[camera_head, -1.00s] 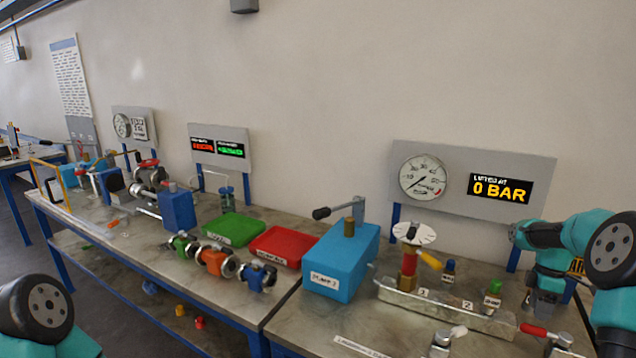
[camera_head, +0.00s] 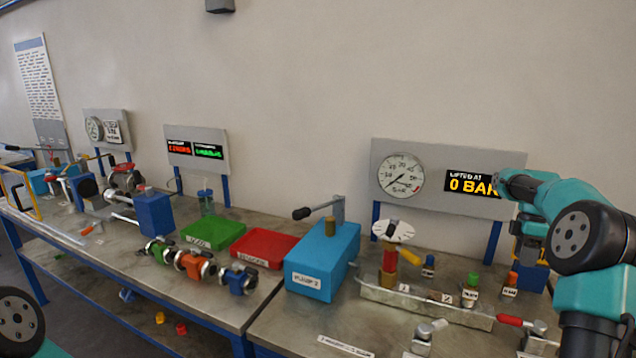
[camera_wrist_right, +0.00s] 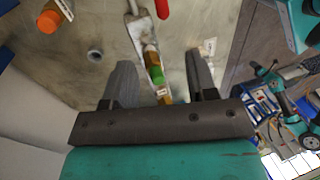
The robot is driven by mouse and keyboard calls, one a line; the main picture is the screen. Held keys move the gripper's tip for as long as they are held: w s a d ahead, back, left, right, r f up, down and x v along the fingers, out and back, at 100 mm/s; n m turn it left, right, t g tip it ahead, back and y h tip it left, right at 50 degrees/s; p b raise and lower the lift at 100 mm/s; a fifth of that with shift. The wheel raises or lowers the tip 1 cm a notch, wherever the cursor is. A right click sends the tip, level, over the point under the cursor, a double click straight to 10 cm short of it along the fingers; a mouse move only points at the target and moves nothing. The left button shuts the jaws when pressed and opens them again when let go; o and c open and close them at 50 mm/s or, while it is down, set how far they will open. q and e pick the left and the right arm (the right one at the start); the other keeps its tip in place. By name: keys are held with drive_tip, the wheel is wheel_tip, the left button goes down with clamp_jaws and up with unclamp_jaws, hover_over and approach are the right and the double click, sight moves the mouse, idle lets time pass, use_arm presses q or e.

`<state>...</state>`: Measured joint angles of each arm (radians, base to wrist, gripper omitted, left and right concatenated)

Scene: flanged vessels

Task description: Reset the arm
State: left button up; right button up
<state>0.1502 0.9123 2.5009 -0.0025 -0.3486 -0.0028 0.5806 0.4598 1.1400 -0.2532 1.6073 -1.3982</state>
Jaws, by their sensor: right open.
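My right arm comes in from the right in the head view, with its right gripper (camera_head: 530,250) hanging above the back right of the bench, partly hidden by my own arm links. In the right wrist view the right gripper (camera_wrist_right: 162,78) shows two dark fingers spread apart, with nothing held between them. A green and yellow item (camera_wrist_right: 154,70) shows beyond the gap, on or by the pale rail. Only a round joint and teal link of my left arm show at the lower left of the head view; its gripper is out of the picture.
A blue pump box (camera_head: 323,262) with a lever stands mid-bench. Right of it are a white handwheel (camera_head: 393,231), a metal rail (camera_head: 425,303) and small capped bottles, one orange-capped (camera_head: 511,284). Green (camera_head: 215,233) and red (camera_head: 264,248) trays lie left. A gauge panel (camera_head: 435,156) stands behind.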

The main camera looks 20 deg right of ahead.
sight(511, 319)
drive_tip(key=x, duration=1.7)
drive_tip(key=shift+s+a+f, duration=0.1)
drive_tip(key=shift+s+f, duration=0.05)
drive_tip(key=shift+f, duration=0.15)
drive_tip(key=shift+s+a+r+n, duration=0.1)
drive_tip(key=shift+s+a+n, duration=0.25)
drive_tip(key=shift+n, duration=0.55)
